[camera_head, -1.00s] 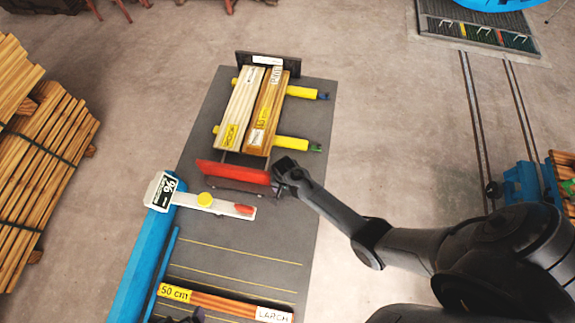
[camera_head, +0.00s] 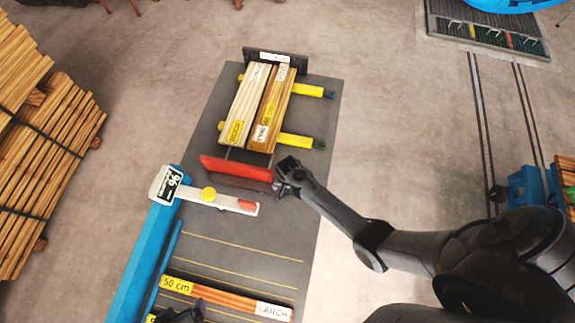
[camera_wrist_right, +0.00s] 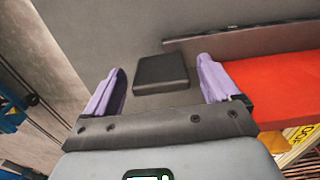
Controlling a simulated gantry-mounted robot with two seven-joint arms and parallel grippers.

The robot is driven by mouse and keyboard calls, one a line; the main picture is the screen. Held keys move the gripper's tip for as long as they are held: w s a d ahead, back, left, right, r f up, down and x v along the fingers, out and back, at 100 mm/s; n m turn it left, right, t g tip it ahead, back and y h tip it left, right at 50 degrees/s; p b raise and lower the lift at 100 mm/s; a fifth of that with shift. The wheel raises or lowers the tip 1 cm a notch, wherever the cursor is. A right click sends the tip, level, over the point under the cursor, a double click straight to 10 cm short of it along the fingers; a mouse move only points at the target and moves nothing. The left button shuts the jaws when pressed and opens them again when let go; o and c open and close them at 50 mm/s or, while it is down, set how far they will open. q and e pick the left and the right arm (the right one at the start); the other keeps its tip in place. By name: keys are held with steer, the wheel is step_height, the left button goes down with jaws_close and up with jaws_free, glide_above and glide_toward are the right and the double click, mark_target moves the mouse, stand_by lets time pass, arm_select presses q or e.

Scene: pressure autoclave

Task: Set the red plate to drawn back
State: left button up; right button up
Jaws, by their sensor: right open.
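The red plate (camera_head: 236,168) stands across the grey bed, just in front of the near ends of two timber pieces (camera_head: 257,108), with a small gap between. In the right wrist view the red plate (camera_wrist_right: 280,88) is at the right, beyond the right finger. My right gripper (camera_head: 284,176) is at the plate's right end. Its fingers (camera_wrist_right: 160,84) are apart, with a small dark block (camera_wrist_right: 161,72) showing between and beyond them; whether they touch the plate is unclear. A dark shape at the bottom edge looks like my left gripper (camera_head: 184,314), mostly cut off.
A dark end plate (camera_head: 274,61) stands behind the timber, and yellow bars (camera_head: 306,91) stick out to the right. A white arm with a yellow knob (camera_head: 208,194) lies in front of the red plate. Labelled sticks (camera_head: 225,300) lie nearer. Bare grey bed lies between.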

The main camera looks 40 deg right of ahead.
step_height(320, 180, up, 9)
steer(key=shift+f+p, duration=0.15)
steer(key=shift+p, duration=0.15)
steer(key=shift+r, duration=0.85)
steer(key=s+d+n+g+p, duration=0.1)
steer(key=s+d+p, duration=0.1)
steer(key=s, duration=1.4)
steer(key=a+r+n+t, duration=0.2)
steer(key=r+n, duration=0.3)
steer(key=r, duration=0.5)
steer(key=a+r+n+t+p, duration=0.1)
steer(key=r+n+t, duration=0.1)
steer(key=r+n, duration=0.4)
steer(key=shift+s+a+r+t, duration=0.3)
steer(key=shift+s+a+r, duration=0.1)
steer(key=shift+r, duration=1.95)
